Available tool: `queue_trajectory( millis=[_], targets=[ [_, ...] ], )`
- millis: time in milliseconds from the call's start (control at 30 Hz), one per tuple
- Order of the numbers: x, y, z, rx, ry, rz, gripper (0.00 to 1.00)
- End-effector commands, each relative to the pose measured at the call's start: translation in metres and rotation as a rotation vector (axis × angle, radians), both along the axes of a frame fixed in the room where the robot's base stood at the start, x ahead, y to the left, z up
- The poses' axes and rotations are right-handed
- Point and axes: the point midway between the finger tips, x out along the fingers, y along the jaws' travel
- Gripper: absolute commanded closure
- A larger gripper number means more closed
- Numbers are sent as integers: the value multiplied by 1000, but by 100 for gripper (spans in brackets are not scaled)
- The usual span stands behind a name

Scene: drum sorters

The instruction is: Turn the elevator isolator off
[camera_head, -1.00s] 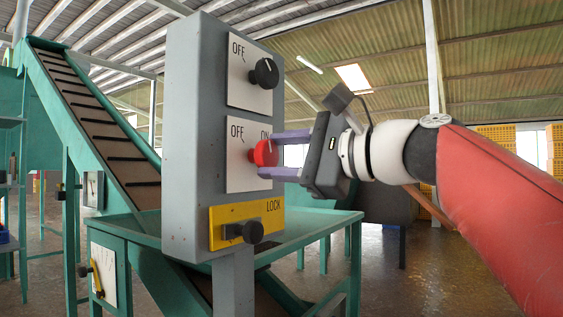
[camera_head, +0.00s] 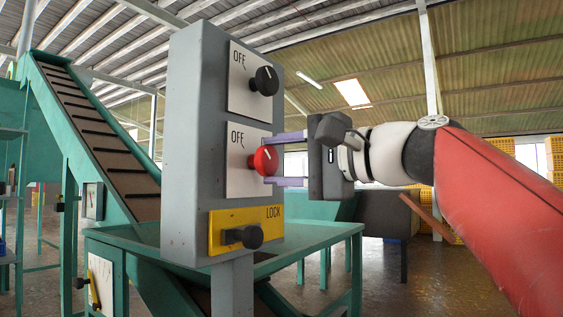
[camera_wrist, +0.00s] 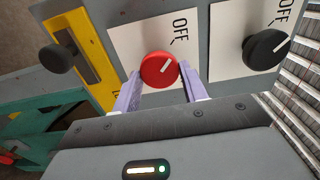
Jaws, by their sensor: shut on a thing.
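The grey control box (camera_head: 195,140) stands upright in the middle of the head view. Its middle plate carries a red rotary knob (camera_head: 263,160) with an OFF label at its upper left. The red knob also shows in the wrist view (camera_wrist: 158,70); its white pointer line leans toward OFF. I see no elevator name on the plates. My gripper (camera_head: 276,160) reaches in from the right and is shut on the red knob. Its two purple fingers sit on either side of the knob, also seen in the wrist view (camera_wrist: 160,82). The upper finger hides the plate's right corner.
A black knob (camera_head: 264,81) on its own OFF plate is above. A yellow LOCK plate (camera_head: 217,232) with a black handle (camera_head: 242,236) is below. A green inclined conveyor (camera_head: 95,130) and green table frame (camera_head: 325,232) stand behind the box.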

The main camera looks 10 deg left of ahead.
Motion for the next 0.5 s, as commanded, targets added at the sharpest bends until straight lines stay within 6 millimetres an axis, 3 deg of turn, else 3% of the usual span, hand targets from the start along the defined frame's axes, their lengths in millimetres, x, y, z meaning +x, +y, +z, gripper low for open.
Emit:
queue_trajectory(
  millis=[300,333,500],
  targets=[
    [0,0,-1,-5,-1,2,80],
    [0,0,-1,-5,-1,2,56],
    [0,0,-1,-3,-1,1,35]
  ],
)
